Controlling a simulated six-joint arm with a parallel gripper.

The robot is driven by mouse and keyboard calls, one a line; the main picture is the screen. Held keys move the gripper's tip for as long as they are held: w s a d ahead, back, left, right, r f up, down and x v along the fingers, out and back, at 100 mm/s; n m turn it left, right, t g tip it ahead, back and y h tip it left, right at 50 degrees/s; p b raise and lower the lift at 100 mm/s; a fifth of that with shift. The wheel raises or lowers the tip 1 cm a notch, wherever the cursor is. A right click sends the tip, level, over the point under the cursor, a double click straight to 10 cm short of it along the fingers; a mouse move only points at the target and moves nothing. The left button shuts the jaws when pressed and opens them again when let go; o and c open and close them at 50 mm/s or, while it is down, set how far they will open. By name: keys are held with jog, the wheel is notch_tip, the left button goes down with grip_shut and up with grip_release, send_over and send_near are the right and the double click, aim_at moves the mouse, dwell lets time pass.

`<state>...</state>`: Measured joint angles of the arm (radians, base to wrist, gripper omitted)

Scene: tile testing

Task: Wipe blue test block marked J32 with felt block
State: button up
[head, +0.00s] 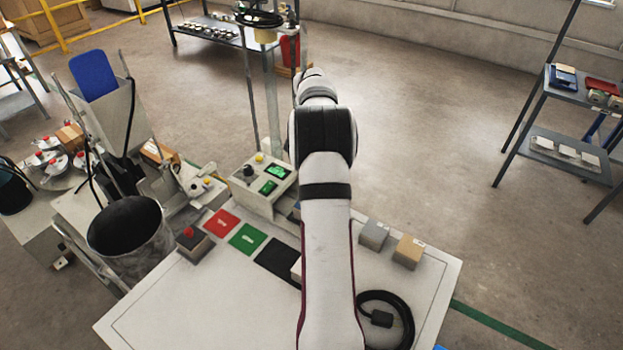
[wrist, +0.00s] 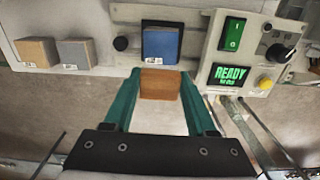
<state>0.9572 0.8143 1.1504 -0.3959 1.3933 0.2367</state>
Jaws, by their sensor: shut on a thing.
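The blue test block (wrist: 161,45) sits in a dark holder at the front of the white machine in the wrist view. It has a small white label that is too small to read. My gripper (wrist: 160,78) is shut on a brown felt block (wrist: 159,86), held between its two green fingers. The felt block appears just short of the blue block's labelled edge; I cannot tell whether they touch.
A grey block (head: 374,235) and a tan block (head: 408,251) stand on the white table (head: 160,310) right of my arm. A control box (wrist: 232,60) with a lit READY display adjoins the blue block. A coiled black cable (head: 398,305) lies at the front right.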

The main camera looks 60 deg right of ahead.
jog(key=shift+r, duration=0.6)
jog(key=shift+a, duration=0.1)
jog(key=w+a+r+n, duration=0.4)
jog(key=w+a, duration=0.1)
jog(key=a, duration=0.4)
jog(key=w+a+r+n, duration=0.3)
jog(key=w+a+n, duration=0.1)
jog(key=a, duration=0.5)
jog(key=s+a+r+n, duration=0.1)
jog(key=a+r+n, duration=0.1)
jog(key=a, duration=0.5)
jog(key=s+a+r+n, duration=0.1)
jog(key=a+n, duration=0.3)
jog(key=a, duration=0.4)
jog(key=s+a+r+n, duration=0.2)
jog(key=a+r+n, duration=0.1)
jog(key=a, duration=0.5)
jog(key=shift+a+r+n, duration=0.25)
jog(key=shift+r+n, duration=0.05)
jog(key=shift+n, duration=0.3)
jog(key=shift+w+d, duration=0.1)
